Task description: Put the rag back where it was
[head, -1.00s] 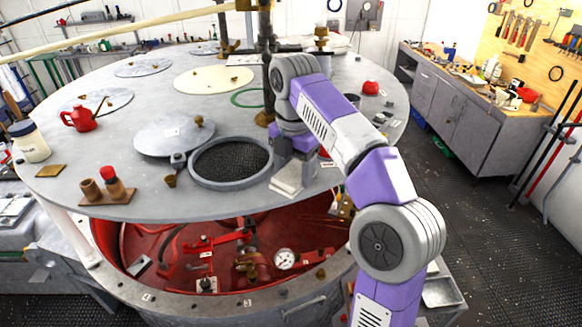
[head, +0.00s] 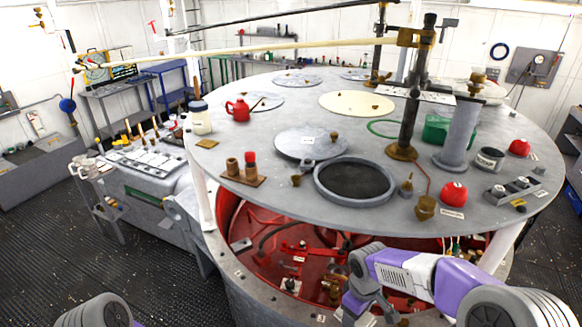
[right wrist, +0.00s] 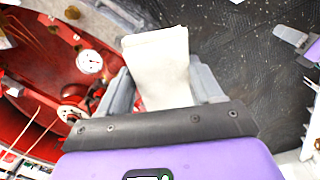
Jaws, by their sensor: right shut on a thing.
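The rag (right wrist: 158,62) is an off-white folded cloth in the right wrist view. My right gripper (right wrist: 163,88) is shut on it, with a grey finger on each side, and the cloth sticks out past the fingers. In the head view my right gripper (head: 358,303) is low at the bottom, in front of the round deck's edge and the red opening below it. The rag cannot be made out there. Of my left arm only a rounded joint shows at the bottom left; its gripper is out of view.
A side bench (head: 150,170) stands left. Dark floor is clear at the lower left.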

